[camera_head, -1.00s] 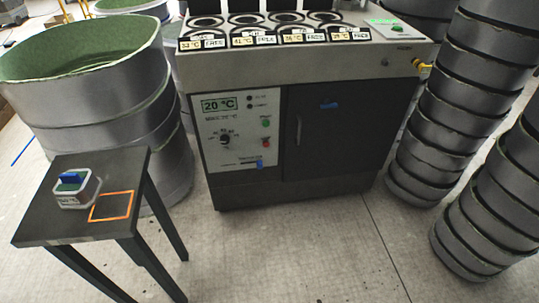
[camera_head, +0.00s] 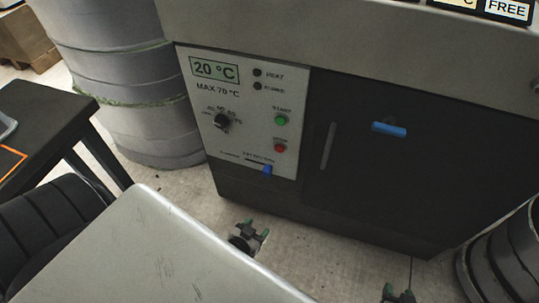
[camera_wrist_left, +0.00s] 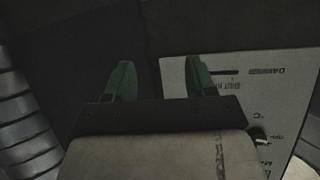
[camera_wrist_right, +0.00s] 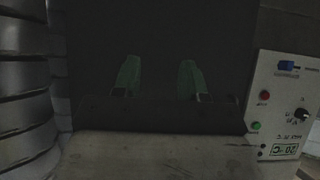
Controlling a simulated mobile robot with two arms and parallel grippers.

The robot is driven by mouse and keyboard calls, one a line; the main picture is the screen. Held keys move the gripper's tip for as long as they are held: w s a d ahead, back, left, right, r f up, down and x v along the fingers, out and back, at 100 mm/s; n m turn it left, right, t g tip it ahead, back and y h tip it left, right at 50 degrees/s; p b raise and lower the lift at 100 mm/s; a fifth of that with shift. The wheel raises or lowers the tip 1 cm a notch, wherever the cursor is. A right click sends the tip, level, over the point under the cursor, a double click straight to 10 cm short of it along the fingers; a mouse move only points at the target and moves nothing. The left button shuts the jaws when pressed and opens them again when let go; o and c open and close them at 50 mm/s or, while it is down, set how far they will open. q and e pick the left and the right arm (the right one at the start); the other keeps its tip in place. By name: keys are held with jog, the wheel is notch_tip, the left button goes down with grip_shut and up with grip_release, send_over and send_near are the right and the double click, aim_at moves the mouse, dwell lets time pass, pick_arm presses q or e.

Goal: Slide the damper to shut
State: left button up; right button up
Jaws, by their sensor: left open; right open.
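The damper is a blue slider knob (camera_head: 267,170) at the right end of a short slot low on the white control panel (camera_head: 240,120). It shows in the right wrist view (camera_wrist_right: 288,66), where the panel appears upside down. In the left wrist view the slot (camera_wrist_left: 225,72) shows, but the knob does not, probably hidden behind a green finger. My left gripper (camera_head: 256,230) is open and empty, below the knob in the head view and apart from it. My right gripper (camera_head: 399,291) is open and empty, lower and further right, before the dark door (camera_wrist_right: 158,80).
The cabinet's dark door has a vertical grey handle (camera_head: 327,146) and a blue piece (camera_head: 389,129). A small dark table (camera_head: 50,120) stands left. A large grey mould (camera_head: 140,80) is behind it; stacked grey rings (camera_head: 490,265) stand at lower right.

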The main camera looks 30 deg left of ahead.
pick_arm(q)
jog(key=w+a+r+n+t+y+b, duration=0.1)
jog(key=w+a+r+t+y+b, duration=0.15)
jog(key=w+b, duration=0.2)
jog(key=n+t+y+b, duration=0.2)
jog(key=b, duration=0.2)
send_near(265, 174)
jog(key=w, duration=0.1)
jog(key=b+x, duration=0.2)
jog(key=x, duration=0.6)
jog(key=shift+w+a, duration=0.1)
jog(key=shift+w, duration=0.1)
jog(key=shift+x, duration=0.85)
pick_arm(e)
notch_tip(265, 174, up, 24)
jog(key=s+a+t+y, duration=0.1)
jog(key=t+y, duration=0.3)
jog(key=t, duration=0.8)
jog(key=shift+a+f+t, duration=0.15)
jog(key=shift+a+t, duration=0.25)
jog(key=shift+a, duration=0.05)
pick_arm(q)
jog(key=shift+r, duration=0.1)
